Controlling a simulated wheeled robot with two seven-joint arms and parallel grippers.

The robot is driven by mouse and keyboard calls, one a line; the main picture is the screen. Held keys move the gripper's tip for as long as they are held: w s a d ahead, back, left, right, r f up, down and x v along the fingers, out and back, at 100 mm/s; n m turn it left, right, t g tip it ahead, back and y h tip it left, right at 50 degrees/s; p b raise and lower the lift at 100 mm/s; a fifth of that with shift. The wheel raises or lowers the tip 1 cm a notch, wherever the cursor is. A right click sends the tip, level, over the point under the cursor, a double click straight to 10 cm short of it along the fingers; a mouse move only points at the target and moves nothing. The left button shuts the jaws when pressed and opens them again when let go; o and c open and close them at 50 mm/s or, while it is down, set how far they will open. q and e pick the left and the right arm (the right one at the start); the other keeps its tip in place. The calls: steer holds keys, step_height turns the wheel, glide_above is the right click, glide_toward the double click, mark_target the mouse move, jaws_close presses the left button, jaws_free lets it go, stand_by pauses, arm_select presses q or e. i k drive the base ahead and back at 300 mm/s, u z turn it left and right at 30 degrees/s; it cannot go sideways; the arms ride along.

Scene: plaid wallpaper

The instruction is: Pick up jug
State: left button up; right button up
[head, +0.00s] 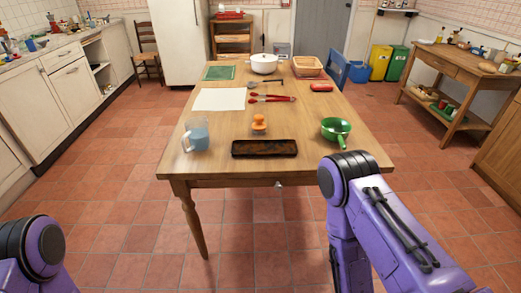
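A clear jug (197,134) with a blue lower part stands upright on the wooden table (222,160), near its front left corner. The jug's handle is on its left side. Purple links of my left arm show at the bottom left and of my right arm at the lower right, both in front of the table and apart from the jug. Neither gripper is in view.
Near the jug are a dark tray (264,148), an orange-knobbed item (259,123) and a white sheet (219,99). A green pan (336,130) is at the right, and a white pot (264,63) stands at the back. Tiled floor (120,190) left of the table is clear.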

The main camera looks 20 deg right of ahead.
mark_target(198, 132)
steer(key=z, duration=1.85)
steer(key=i, duration=1.15)
steer(key=u, duration=3.45)
